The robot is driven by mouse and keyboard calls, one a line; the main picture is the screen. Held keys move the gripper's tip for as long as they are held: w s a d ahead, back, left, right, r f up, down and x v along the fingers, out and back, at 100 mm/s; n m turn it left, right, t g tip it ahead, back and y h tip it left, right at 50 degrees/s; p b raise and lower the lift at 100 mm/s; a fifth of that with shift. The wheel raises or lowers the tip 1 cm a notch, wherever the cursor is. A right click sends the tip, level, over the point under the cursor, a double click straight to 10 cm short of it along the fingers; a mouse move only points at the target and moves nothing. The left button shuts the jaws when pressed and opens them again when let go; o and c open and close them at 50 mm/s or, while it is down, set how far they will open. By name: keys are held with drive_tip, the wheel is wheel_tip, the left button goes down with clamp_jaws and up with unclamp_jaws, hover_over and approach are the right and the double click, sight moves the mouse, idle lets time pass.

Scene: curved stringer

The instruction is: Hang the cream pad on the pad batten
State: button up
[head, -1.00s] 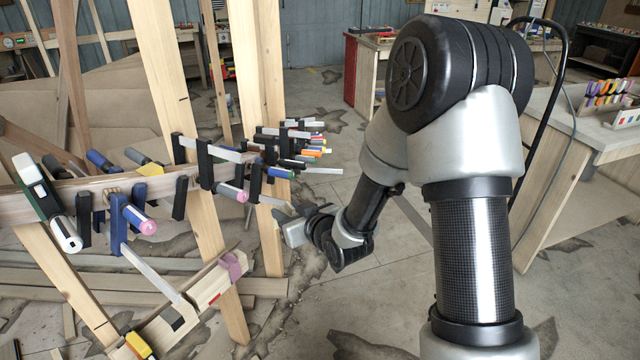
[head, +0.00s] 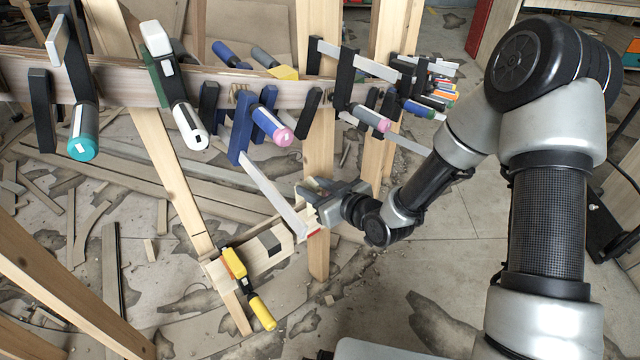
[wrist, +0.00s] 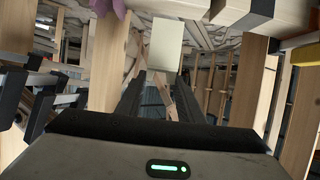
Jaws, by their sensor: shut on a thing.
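The cream pad (wrist: 167,43) shows in the wrist view as a pale flat rectangle at my fingertips. My gripper (wrist: 166,88) is shut on it, with one dark finger on each side. In the head view my gripper (head: 308,192) is at the right end of the pad batten (head: 262,262), the low light-wood bar, and hides part of that end. I cannot clearly make out the cream pad there. A black patch (head: 270,241) and a red mark (head: 314,232) show on the batten. A mauve pad (wrist: 112,6) shows at the top of the wrist view.
A yellow clamp (head: 235,263) sits on the batten's left end. Above runs the curved stringer (head: 130,85) with several clamps, including a blue one (head: 240,135) whose grey bar slants down to the batten. Wooden posts (head: 318,130) stand close to my gripper.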

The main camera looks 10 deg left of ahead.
drive_tip(key=shift+f+b, duration=0.1)
drive_tip(key=shift+b, duration=0.2)
drive_tip(key=shift+f+b, duration=1)
drive_tip(key=shift+f+b, duration=0.15)
drive_tip(key=shift+b, duration=0.15)
drive_tip(key=shift+f, duration=0.1)
drive_tip(key=shift+f+b, duration=1.5)
drive_tip(key=shift+b, duration=0.25)
drive_tip(key=shift+f, duration=0.15)
drive_tip(key=shift+f+b, duration=1.25)
drive_tip(key=shift+f, duration=0.1)
